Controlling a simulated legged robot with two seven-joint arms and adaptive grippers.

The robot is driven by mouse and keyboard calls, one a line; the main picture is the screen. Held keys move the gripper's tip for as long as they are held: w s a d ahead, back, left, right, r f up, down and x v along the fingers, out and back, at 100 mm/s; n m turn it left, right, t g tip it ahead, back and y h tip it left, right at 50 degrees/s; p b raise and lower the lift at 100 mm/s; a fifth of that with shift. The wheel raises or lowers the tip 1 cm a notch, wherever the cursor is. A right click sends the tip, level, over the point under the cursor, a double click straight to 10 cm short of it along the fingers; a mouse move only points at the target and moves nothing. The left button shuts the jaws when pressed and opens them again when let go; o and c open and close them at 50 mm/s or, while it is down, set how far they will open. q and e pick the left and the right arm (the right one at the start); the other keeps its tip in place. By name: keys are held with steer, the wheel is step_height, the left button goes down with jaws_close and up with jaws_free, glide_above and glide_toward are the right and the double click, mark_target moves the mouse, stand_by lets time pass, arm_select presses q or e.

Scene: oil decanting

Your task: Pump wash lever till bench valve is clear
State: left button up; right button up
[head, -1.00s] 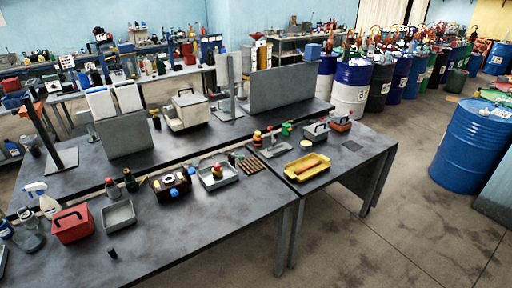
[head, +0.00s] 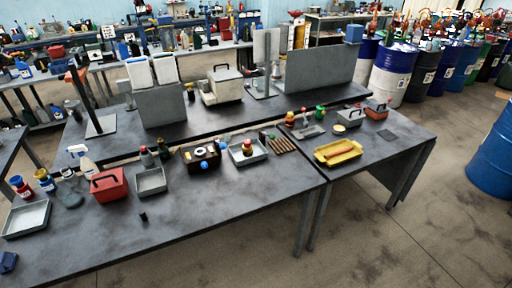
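I cannot tell for sure which things are the wash lever and the bench valve. A small red and yellow part (head: 247,147) sits in a shallow grey tray (head: 259,158) on the front bench. Left of it stands a dark brown box (head: 187,158) with a pale round part on top and blue round parts at its right side. A beige box with a dark handle (head: 222,87) stands on the back bench. Neither of my grippers shows in the head view.
The front bench (head: 200,210) holds a red box (head: 107,186), a grey bin (head: 151,181), bottles, and a small black piece (head: 143,217). A yellow tray (head: 338,152) lies to the right. Drums (head: 391,72) stand behind. The floor at front right is clear.

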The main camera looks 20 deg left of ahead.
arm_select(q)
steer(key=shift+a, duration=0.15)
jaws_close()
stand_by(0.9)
